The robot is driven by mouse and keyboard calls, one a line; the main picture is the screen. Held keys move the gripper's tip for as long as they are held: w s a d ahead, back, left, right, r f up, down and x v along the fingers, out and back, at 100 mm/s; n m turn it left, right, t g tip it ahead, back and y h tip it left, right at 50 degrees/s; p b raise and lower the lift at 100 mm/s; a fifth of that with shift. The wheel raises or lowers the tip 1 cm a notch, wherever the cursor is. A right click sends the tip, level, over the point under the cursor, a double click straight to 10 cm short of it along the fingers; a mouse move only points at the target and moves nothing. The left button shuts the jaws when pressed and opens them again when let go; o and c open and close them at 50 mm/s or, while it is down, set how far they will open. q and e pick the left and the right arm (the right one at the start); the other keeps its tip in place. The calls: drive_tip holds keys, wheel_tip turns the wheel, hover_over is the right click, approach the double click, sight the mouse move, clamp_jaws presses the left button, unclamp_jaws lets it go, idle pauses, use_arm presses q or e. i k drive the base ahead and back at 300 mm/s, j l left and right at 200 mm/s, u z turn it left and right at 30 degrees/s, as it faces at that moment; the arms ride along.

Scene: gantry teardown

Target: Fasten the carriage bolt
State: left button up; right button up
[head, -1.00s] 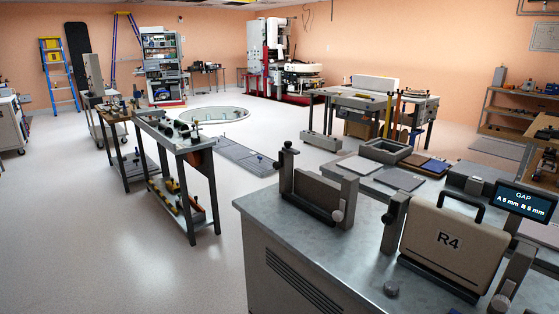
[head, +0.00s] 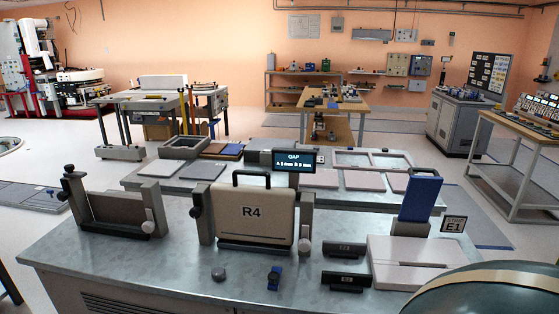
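I cannot make out a carriage bolt in the head view. A beige panel marked R4 (head: 254,216) with a dark handle stands upright between two grey clamp posts on the metal-topped bench (head: 130,262). A small display reading GAP (head: 298,161) stands behind it. Neither of my grippers is in view.
A grey plate in a holder (head: 118,212) stands at left. A white block (head: 408,262), a blue upright plate (head: 420,198) and an E1 sign (head: 453,224) are at right. A dark green rounded shape (head: 500,292) fills the bottom right corner. Open floor lies left.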

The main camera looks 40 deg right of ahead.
sight(274, 277)
drive_tip(key=z, duration=1.25)
